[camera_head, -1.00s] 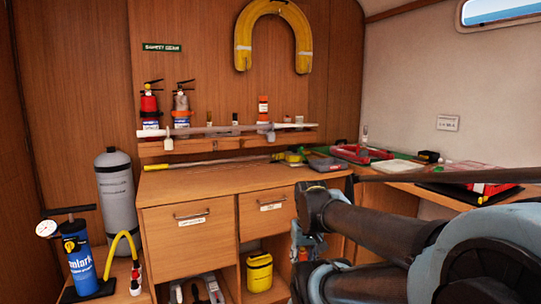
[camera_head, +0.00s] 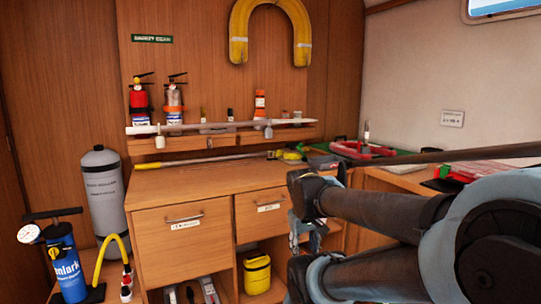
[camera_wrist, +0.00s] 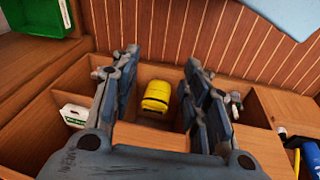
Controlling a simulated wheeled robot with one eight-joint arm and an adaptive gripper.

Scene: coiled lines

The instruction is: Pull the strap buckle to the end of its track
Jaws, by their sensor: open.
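A pale rail (camera_head: 215,126) runs along the front of the wall shelf. A small light block (camera_head: 160,142) hangs at its left end, and a grey piece (camera_head: 268,131) sits right of the middle. I cannot tell for sure which part is the strap buckle. My gripper (camera_head: 305,238) hangs in front of the cabinet's right side, below the counter top and well apart from the rail. In the wrist view my gripper (camera_wrist: 160,62) is open and empty, its fingers pointing toward the cabinet's compartments. The rail is not recognisable in that view.
The wooden counter (camera_head: 190,180) has a long yellow-ended rod (camera_head: 215,160) at its back. Fire extinguishers (camera_head: 140,105) and bottles stand on the shelf. A grey tank (camera_head: 103,190) and a blue pump (camera_head: 63,262) stand left. A yellow container (camera_head: 257,275) sits in a lower compartment.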

